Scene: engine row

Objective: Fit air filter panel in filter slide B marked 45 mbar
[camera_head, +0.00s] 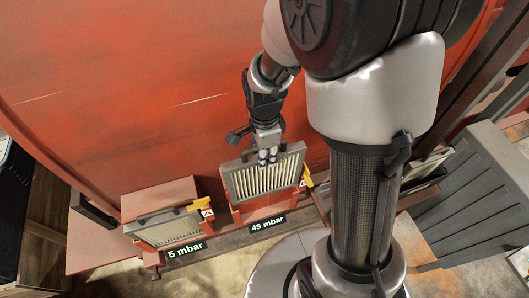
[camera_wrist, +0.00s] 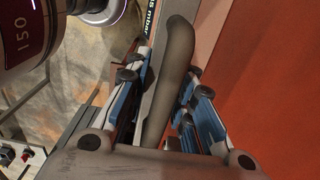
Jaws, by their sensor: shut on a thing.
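The air filter panel (camera_head: 254,181), grey-framed with pale pleats, is upright at the red filter slide (camera_head: 262,207) marked 45 mbar (camera_head: 268,222). Most of the panel stands above the slide's front. Its lower edge is hidden there, so I cannot tell how deep it sits. My gripper (camera_head: 268,157) is at the panel's top edge. In the wrist view, the blue-and-white fingers of my gripper (camera_wrist: 167,100) are on both sides of the panel's grey handle (camera_wrist: 174,55), shut on it. A yellow latch (camera_head: 307,176) is at the slide's right side.
To the left, another slide marked 5 mbar (camera_head: 185,249) holds a similar panel (camera_head: 172,230) with its own yellow latch (camera_head: 200,204). A large red curved housing (camera_head: 120,90) rises behind. My arm hides much of the right side. Grey ribbed steps (camera_head: 480,185) stand at right.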

